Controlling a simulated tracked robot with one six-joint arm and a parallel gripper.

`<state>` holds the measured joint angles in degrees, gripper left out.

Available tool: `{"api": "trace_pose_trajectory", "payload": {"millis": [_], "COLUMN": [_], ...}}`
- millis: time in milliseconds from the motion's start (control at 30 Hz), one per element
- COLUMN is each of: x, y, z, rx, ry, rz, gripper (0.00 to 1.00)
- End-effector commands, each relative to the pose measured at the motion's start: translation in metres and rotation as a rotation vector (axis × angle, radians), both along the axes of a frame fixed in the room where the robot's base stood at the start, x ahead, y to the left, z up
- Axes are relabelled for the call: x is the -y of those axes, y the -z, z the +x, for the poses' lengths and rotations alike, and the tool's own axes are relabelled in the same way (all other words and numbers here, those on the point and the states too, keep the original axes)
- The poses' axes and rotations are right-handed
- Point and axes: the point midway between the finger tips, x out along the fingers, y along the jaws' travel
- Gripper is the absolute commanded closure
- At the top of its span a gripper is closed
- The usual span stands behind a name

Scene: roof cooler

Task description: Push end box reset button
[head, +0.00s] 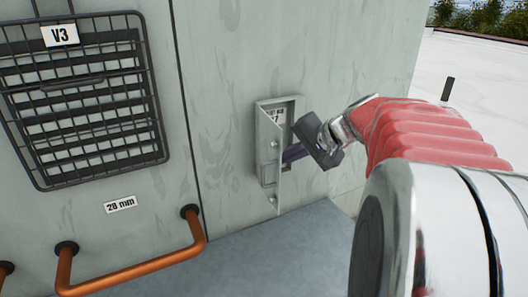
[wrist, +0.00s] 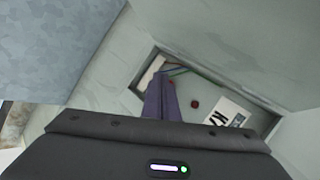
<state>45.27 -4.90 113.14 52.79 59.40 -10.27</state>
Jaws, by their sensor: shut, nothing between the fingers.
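The end box (head: 270,150) is a small grey box on the pale wall, with its door standing open toward me. Its inside shows in the wrist view (wrist: 262,117), with a white label, some thin wires and a small round red button (wrist: 194,104). My gripper (head: 288,156) is shut and empty, with its dark purple fingers reaching into the box opening. In the wrist view the fingertips (wrist: 161,78) point into the box, and the button appears just right of the fingers. I cannot tell whether they touch anything. The button is hidden in the head view.
The open box door (wrist: 235,45) stands close to my gripper. Left on the wall are a black wire guard (head: 85,100) marked V3, a "28 mm" label (head: 120,204) and an orange pipe (head: 135,267). A grey-blue surface (head: 270,255) lies below the box. Open roof (head: 480,75) shows at right.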

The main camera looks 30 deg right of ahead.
Motion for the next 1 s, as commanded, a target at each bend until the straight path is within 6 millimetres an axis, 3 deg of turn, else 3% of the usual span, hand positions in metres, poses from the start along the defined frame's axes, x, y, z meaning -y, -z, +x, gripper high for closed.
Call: {"api": "trace_pose_trajectory", "payload": {"millis": [467,1000], "x": [0.000,-0.002], "y": [0.000,0.000], "z": [-0.005,-0.043], "rx": [0.000,0.001], "ry": [-0.001,0.000], "rz": [-0.001,-0.001], "gripper": [1.00,1.00]}}
